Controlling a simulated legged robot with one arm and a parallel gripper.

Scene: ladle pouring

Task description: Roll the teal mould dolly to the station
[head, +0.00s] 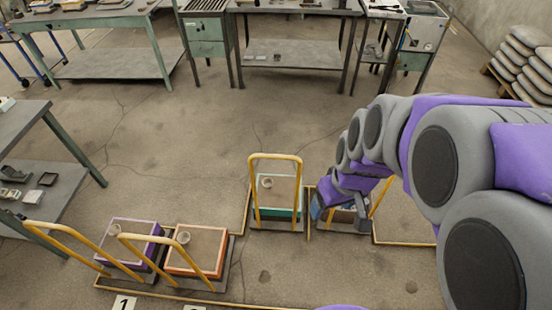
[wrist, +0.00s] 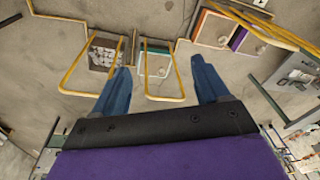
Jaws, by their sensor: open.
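The teal mould dolly (head: 292,212) stands on the floor at the centre of the head view, with a raised yellow handle (head: 275,156) and a small round item on top. It also shows in the wrist view (wrist: 157,49), with its handle loop toward me. My gripper (head: 327,200) is open and empty, to the right of the teal dolly in the head view. In the wrist view its blue fingers (wrist: 160,66) lie either side of the teal dolly. I cannot tell whether they are level with the handle. Which place is the station is not clear.
A purple dolly (head: 122,240) and an orange dolly (head: 196,255) stand to the left. Another dolly, with grey lumps (wrist: 103,53), is partly hidden behind my gripper in the head view. Yellow floor lines (head: 400,243) edge the bays. Workbenches (head: 290,52) stand beyond open floor.

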